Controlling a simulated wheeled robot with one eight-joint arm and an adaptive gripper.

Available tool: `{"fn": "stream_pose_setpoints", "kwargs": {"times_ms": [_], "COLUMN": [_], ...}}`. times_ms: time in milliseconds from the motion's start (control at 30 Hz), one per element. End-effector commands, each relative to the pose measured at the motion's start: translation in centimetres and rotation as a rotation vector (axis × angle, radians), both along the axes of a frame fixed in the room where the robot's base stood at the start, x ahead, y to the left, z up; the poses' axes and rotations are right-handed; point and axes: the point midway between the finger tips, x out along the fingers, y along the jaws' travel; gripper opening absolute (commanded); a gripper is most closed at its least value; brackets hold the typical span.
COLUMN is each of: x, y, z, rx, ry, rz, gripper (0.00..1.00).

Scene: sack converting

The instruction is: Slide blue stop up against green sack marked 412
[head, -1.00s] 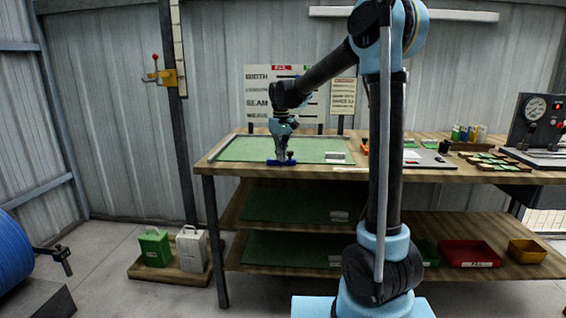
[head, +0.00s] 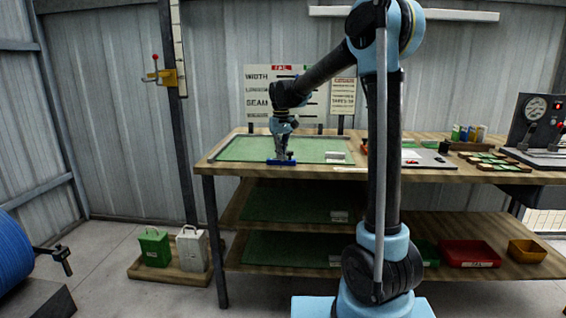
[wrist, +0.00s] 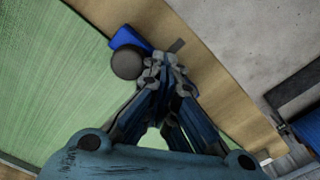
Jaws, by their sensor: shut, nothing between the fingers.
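The blue stop (head: 276,162) lies at the front edge of the upper bench, at the near side of a flat green sack (head: 240,149). In the wrist view the blue stop (wrist: 126,38) is partly hidden behind a dark round knob (wrist: 127,63). The green sack (wrist: 60,80) fills the left of that view. My gripper (head: 283,157) points down at the stop. In the wrist view its fingertips (wrist: 160,62) are together and empty, close beside the knob; whether they touch it is unclear. I cannot read 412 on any sack.
More green sheets lie on the middle shelf (head: 285,203) and lower shelf (head: 285,250). A white block (head: 335,155) sits at the sack's right end. A press with a gauge (head: 537,118) stands far right. Green and white containers (head: 154,247) stand on the floor at left.

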Motion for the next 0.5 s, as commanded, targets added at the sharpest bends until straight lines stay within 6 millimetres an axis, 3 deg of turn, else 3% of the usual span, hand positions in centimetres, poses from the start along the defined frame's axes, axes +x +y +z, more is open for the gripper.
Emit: {"fn": "stream_pose_setpoints", "kwargs": {"times_ms": [500], "x": [-1.9], "y": [0.0], "z": [0.0], "rx": [-0.002], "ry": [0.001], "rz": [-0.001], "gripper": [0.0]}}
